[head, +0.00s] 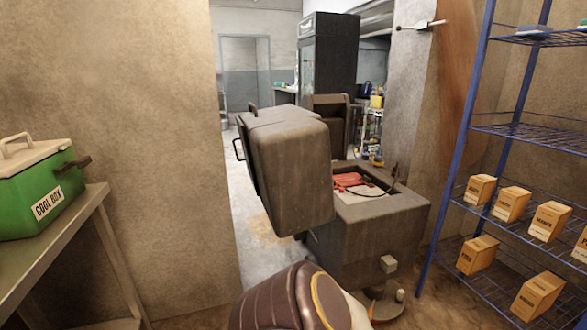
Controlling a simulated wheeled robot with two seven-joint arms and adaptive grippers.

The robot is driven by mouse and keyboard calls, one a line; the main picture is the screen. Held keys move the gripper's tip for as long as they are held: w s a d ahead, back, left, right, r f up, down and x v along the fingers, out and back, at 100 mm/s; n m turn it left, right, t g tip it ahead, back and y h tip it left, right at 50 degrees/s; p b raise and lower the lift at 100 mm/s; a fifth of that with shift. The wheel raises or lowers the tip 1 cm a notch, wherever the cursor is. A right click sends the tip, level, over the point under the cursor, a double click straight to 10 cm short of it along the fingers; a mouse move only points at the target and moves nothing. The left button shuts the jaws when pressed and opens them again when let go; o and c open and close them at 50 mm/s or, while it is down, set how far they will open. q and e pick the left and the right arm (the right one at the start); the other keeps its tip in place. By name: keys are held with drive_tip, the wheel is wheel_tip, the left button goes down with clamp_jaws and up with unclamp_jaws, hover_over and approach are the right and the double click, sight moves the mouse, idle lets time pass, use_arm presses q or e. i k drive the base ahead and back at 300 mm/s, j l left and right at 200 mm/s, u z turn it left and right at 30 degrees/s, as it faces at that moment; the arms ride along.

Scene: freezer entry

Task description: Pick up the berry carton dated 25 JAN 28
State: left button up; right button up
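Several small tan cartons stand on the blue wire rack at the right, including one carton (480,190) on the middle shelf and another carton (478,255) on the lower shelf. Their printing is too small to read, so I cannot tell which is a berry carton or see any date. A grey chest (375,235) stands in the middle with its thick lid (288,165) raised. Reddish things (350,181) show inside it, partly hidden by the lid. Part of my arm shows at the bottom middle, well short of the cartons. Neither gripper is in view.
A green cool box (38,190) sits on a metal table (60,253) at the left. The blue rack (460,165) fills the right side. A doorway behind the chest opens to a room with a dark tall cabinet (327,62). Some floor shows left of the chest.

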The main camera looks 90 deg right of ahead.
sight(479, 189)
drive_tip(key=k+z, duration=0.1)
drive_tip(key=z, duration=2.75)
drive_tip(key=j+z, duration=0.15)
drive_tip(key=z, duration=0.8)
drive_tip(key=j+z, duration=0.15)
drive_tip(key=z, duration=0.3)
